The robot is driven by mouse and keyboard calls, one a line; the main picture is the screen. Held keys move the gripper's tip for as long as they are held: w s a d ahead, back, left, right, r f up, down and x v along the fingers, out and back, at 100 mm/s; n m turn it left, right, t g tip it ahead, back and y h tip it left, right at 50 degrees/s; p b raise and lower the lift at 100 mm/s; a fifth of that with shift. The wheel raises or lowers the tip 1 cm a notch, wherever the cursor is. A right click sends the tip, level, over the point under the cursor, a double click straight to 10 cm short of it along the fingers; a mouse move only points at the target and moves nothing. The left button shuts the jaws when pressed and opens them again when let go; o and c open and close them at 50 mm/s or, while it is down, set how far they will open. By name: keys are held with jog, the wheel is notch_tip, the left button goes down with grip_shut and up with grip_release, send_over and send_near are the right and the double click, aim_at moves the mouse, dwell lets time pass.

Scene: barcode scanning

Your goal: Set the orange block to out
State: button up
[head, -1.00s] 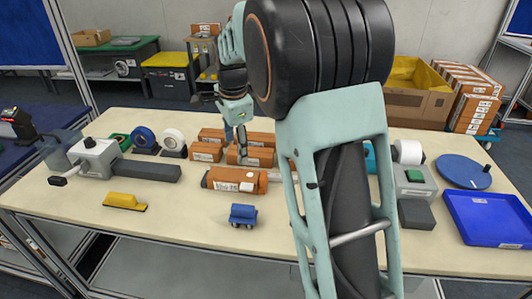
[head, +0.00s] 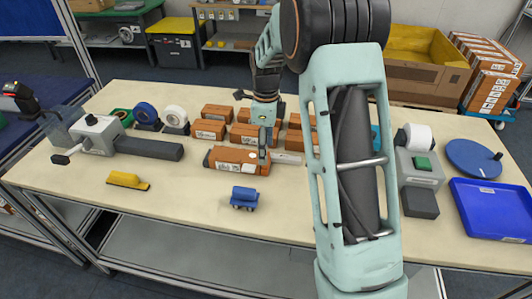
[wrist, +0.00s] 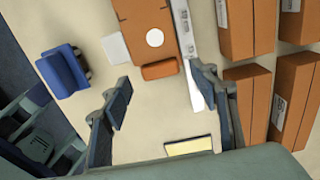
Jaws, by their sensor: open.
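A brown-orange box (head: 233,160) with a white label lies mid-table in the head view. The wrist view shows this box (wrist: 135,22) with a round white spot and a small orange block (wrist: 160,69) at its near end. My gripper (wrist: 163,92) is open, its two fingers apart and empty, with the orange block just beyond and between the fingertips. In the head view my gripper (head: 264,158) points down at the box's right end and partly hides it. I cannot tell the height gap there.
A pale strip (wrist: 184,40) lies close along the box. Several brown cartons (head: 215,112) stand behind it. A blue item (head: 244,197) sits in front, a yellow item (head: 127,180) front left. A blue tray (head: 492,208) is at the right.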

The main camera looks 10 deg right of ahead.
jog(key=shift+f, duration=1.3)
jog(key=shift+c, duration=0.6)
grip_shut()
